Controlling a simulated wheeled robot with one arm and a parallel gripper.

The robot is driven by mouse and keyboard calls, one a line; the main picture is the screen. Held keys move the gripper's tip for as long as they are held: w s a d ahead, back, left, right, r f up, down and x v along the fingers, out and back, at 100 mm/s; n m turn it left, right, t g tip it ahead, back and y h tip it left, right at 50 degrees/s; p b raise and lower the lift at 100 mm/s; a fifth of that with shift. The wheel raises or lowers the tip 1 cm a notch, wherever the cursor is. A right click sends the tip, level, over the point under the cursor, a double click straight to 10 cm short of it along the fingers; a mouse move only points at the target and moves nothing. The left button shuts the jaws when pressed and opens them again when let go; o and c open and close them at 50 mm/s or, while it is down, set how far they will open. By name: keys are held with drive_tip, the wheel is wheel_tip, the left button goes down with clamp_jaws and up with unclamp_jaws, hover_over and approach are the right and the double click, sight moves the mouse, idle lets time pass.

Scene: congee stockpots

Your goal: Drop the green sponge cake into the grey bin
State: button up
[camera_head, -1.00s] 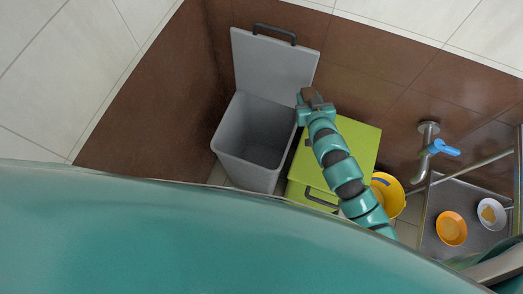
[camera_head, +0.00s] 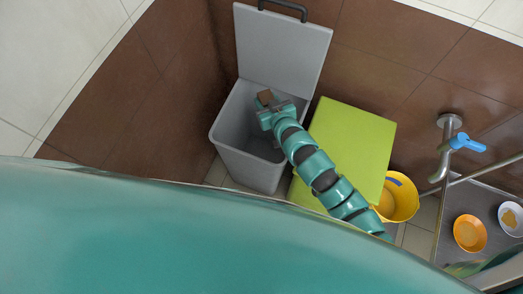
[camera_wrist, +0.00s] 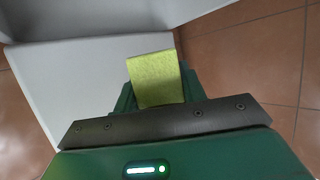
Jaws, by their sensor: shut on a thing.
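The grey bin (camera_head: 245,166) stands against the brown wall with its lid (camera_head: 284,45) raised. My gripper (camera_head: 267,104) is over the bin's mouth and shut on the green sponge cake (camera_wrist: 154,75). In the wrist view the cake shows a light green face between the dark green fingers. In the head view a brown face of the held piece (camera_head: 264,96) shows at the fingertips. Grey bin surfaces (camera_wrist: 65,85) fill the left of the wrist view. The bin's floor is partly hidden by my arm.
A lime green box (camera_head: 355,140) stands right of the bin, under my arm. A yellow bucket (camera_head: 404,200) is beyond it. Farther right are a tap (camera_head: 448,145) and a sink with an orange bowl (camera_head: 469,233) and a white bowl (camera_head: 511,217).

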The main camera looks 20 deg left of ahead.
wheel_tip(320, 180, down, 2)
drive_tip(key=shift+f+b, duration=0.15)
drive_tip(key=shift+b, duration=0.3)
drive_tip(key=o, duration=1)
drive_tip(key=shift+o, duration=0.2)
drive_tip(key=p+v, duration=0.4)
drive_tip(key=v, duration=1.3)
drive_tip(key=shift+d, duration=0.15)
drive_tip(key=shift+s, duration=0.1)
